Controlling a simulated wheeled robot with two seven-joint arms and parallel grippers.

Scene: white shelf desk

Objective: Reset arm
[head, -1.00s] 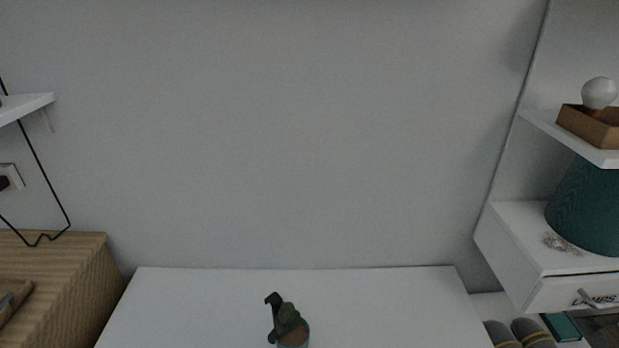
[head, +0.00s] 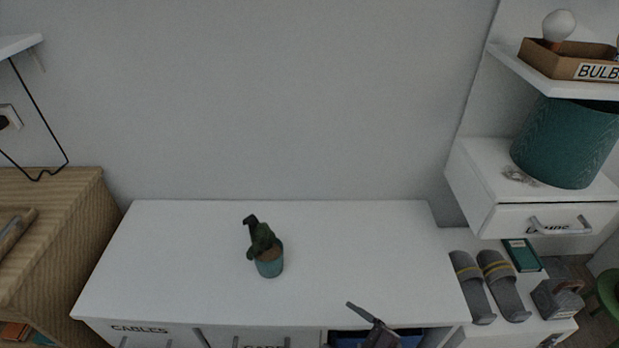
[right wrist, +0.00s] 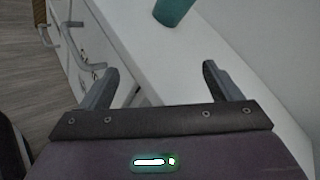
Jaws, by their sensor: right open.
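My right gripper (right wrist: 157,82) is open and empty, its two grey fingers spread apart in the right wrist view. In the head view my right gripper (head: 372,322) shows at the bottom, in front of the white desk's (head: 180,240) front edge, near an opening with something blue inside. The desk top and drawer fronts also show beyond the fingers in the right wrist view. My left gripper is not in view.
A potted plant (head: 268,262) stands on the desk. Right are grey slippers (head: 500,285), a green book (head: 522,255), a drawer unit (head: 500,205) with a teal lampshade (head: 565,140), and a shelf with a bulb box (head: 560,62). A wooden cabinet (head: 60,235) stands left.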

